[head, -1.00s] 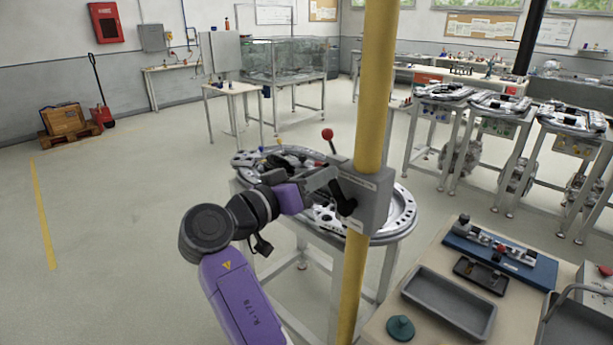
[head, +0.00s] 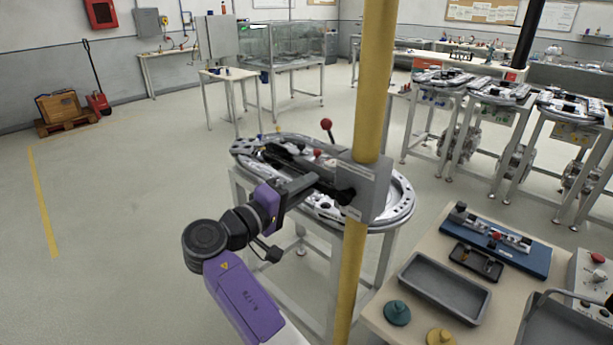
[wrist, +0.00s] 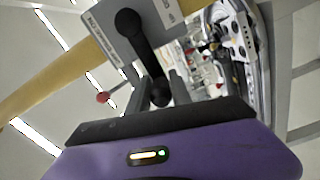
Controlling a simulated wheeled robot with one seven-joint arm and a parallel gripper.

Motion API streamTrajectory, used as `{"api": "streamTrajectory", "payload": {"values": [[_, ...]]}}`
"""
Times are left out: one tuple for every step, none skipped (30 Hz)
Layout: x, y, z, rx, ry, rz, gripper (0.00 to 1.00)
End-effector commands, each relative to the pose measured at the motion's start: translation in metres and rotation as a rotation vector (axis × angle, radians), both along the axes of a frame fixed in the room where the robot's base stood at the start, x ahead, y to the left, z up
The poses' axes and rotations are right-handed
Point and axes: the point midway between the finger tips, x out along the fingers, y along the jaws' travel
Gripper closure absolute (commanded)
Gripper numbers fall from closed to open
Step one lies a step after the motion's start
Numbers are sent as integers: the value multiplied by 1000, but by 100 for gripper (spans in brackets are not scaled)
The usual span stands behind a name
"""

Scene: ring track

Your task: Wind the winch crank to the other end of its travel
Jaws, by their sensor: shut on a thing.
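The winch is a grey box (head: 372,188) fixed on a yellow post (head: 372,80). In the wrist view its grey face (wrist: 112,32) carries a dark crank (wrist: 143,50), running from a round hub at the upper left down to a handle between my fingers. My gripper (wrist: 162,88) is shut on that crank handle. In the head view my gripper (head: 312,184) is at the left side of the winch box, and the crank is mostly lost against the dark parts behind it.
A ring-track table (head: 402,205) stands close behind the winch, with a red-knobbed lever (head: 326,124) rising from it. A bench (head: 385,315) with a grey tray (head: 445,288) is at the right front.

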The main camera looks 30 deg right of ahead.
Motion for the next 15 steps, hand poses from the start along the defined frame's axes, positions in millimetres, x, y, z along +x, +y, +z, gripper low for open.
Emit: {"api": "streamTrajectory", "payload": {"values": [[1, 2, -8, -8, 41, 7, 100], [0, 2, -10, -14, 62, 7, 100], [0, 2, -13, -23, 88, 7, 100], [0, 3, -15, -29, 107, 7, 100], [-1, 3, -17, -36, 125, 7, 100], [-1, 2, -19, -44, 148, 7, 100], [-1, 2, -20, -49, 163, 7, 100], [-2, 2, -22, -48, 163, 7, 100], [-2, 2, -23, -46, 161, 6, 100], [-3, 2, -25, -46, 161, 6, 100], [-3, 2, -26, -46, 161, 5, 100], [-3, 2, -27, -46, 160, 5, 100], [-4, 1, -28, -46, 160, 4, 100], [-4, 1, -28, -46, 160, 4, 100], [-4, 1, -29, -44, 159, 4, 100]]}}
